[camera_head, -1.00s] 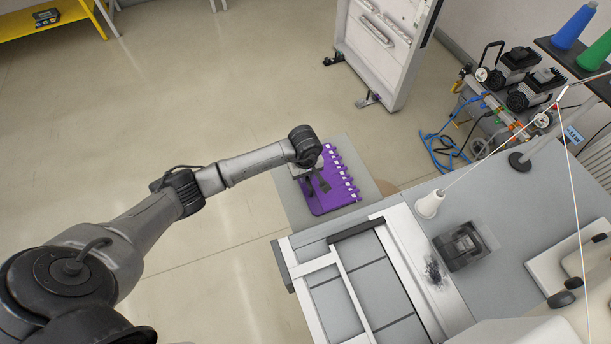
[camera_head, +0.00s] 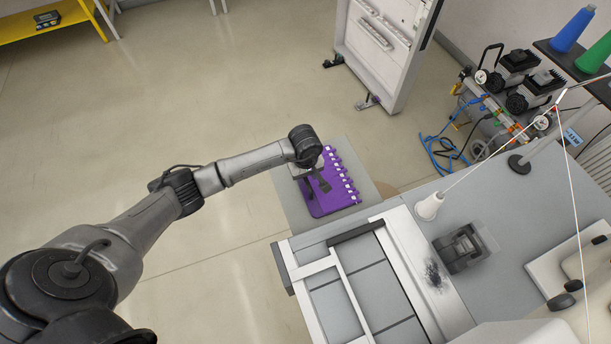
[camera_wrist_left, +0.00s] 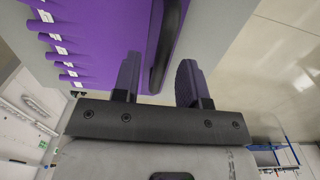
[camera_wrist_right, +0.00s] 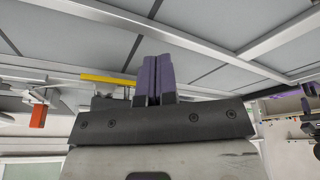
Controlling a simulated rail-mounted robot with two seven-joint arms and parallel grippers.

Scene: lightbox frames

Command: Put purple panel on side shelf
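The purple panel (camera_head: 326,202) lies flat on the grey side shelf (camera_head: 366,173), with a row of white-marked purple pieces along its right edge. My left gripper (camera_head: 322,184) is over the panel's left part, and the arm hides some of it. In the left wrist view, the panel (camera_wrist_left: 105,35) has a dark bar (camera_wrist_left: 168,42) along its edge. The fingers of my left gripper (camera_wrist_left: 160,80) stand apart, with the bar between them; I cannot tell whether they touch it. My right gripper (camera_wrist_right: 155,78) shows only in its wrist view, with its fingers together and nothing visible between them.
The worktable (camera_head: 515,220) with a white-framed section and a dark device (camera_head: 462,248) stands beside the shelf. A white cone (camera_head: 429,206) is near its edge. Compressors with blue hoses (camera_head: 440,150) stand behind. The floor left of the shelf is clear.

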